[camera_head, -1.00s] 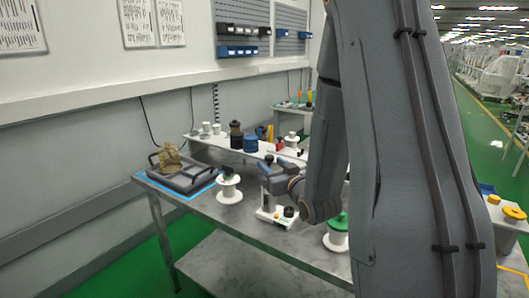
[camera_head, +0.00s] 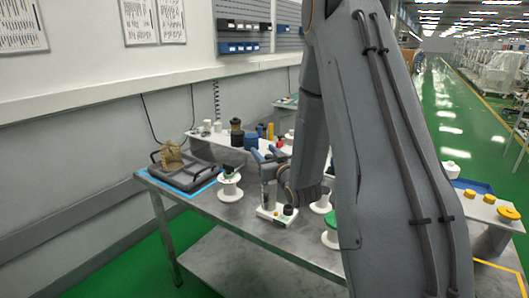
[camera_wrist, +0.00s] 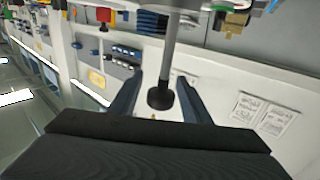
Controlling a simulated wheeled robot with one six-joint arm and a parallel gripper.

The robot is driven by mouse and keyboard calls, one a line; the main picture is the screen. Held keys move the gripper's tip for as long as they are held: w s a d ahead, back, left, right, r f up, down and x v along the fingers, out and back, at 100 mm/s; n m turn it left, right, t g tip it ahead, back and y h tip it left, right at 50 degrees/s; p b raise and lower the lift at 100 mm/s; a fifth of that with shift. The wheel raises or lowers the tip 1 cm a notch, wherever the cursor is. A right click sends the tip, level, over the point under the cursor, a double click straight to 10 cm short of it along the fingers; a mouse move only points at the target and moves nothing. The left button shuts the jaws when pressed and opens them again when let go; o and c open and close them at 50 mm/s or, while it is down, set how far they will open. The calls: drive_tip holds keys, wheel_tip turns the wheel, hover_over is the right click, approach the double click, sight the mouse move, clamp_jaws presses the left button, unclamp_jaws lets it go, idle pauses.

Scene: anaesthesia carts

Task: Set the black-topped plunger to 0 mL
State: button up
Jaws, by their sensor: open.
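In the wrist view a black disc-shaped top (camera_wrist: 160,98) sits at the end of a grey rod (camera_wrist: 171,50), which I take for the black-topped plunger. It appears between the two fingers of my gripper (camera_wrist: 159,80), with gaps on both sides. My gripper (camera_head: 267,154) is open, its fingers pointing up and left above the bench in the head view. The plunger cannot be told apart in the head view, and no scale marks are readable.
A white spool with a dark top (camera_head: 229,188) stands left of the device. A dark tray (camera_head: 190,180) holds a brown item at the bench's left end. A green-topped spool (camera_head: 331,238) is partly behind my arm. Jars and a blue stack (camera_head: 251,141) line the back shelf.

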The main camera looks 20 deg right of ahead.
clamp_jaws()
wheel_tip(320, 180, down, 6)
drive_tip(key=b, duration=0.5)
drive_tip(key=shift+f, duration=0.25)
drive_tip(key=shift+s, duration=0.1)
unclamp_jaws()
drive_tip(key=shift+f, duration=0.1)
